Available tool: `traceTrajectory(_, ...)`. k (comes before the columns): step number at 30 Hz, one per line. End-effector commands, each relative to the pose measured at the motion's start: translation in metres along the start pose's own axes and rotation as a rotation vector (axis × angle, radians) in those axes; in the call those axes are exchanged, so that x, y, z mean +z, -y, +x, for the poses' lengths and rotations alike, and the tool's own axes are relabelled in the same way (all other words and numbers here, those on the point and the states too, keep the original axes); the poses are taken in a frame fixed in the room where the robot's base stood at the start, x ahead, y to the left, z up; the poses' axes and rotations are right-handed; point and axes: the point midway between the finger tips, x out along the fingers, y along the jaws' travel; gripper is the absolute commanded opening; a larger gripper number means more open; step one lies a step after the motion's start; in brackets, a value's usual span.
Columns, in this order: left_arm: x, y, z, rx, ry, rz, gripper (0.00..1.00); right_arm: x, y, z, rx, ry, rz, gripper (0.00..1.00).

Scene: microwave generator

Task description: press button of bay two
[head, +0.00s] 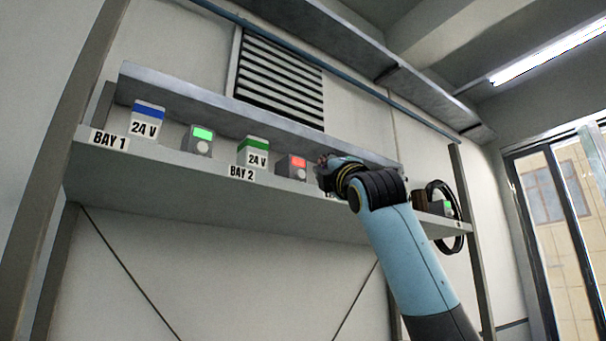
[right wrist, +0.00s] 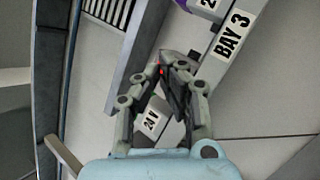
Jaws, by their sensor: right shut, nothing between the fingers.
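The BAY 2 label (head: 242,173) is on the shelf front under a white 24 V block with a green top (head: 253,152). To its right stands a grey button box (head: 297,167) with a red light and a pale round button low on its face. My right gripper (head: 326,168) is just right of this box in the head view, shut and empty. In the right wrist view its fingertips (right wrist: 178,66) meet beside a small red light (right wrist: 162,72), and they hide most of the box there. Contact with the button cannot be told. My left gripper is out of view.
The shelf (head: 190,165) also holds a blue-topped 24 V block (head: 148,120) at BAY 1 and a green-lit button box (head: 199,141). A BAY 3 label (right wrist: 233,36) shows in the wrist view. A black ring (head: 462,215) hangs at the right end.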

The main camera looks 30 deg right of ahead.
Motion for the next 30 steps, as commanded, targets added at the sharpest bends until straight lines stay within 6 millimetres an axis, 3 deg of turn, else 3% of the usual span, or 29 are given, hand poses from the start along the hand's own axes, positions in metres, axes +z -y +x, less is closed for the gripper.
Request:
traceTrajectory(6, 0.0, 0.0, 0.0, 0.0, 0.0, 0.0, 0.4, 0.008, -0.008, -0.014, 0.002, 0.001, -0.001, 0.0)
traceTrajectory(20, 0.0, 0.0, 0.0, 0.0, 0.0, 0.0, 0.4, 0.009, -0.008, -0.016, -0.003, 0.001, 0.072, 0.0)
traceTrajectory(23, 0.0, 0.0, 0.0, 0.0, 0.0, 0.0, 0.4, 0.008, -0.002, -0.016, -0.032, 0.0, 0.226, 0.0)
traceTrajectory(30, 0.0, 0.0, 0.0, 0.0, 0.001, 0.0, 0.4, -0.007, 0.033, -0.019, -0.216, 0.014, 0.894, 0.0)
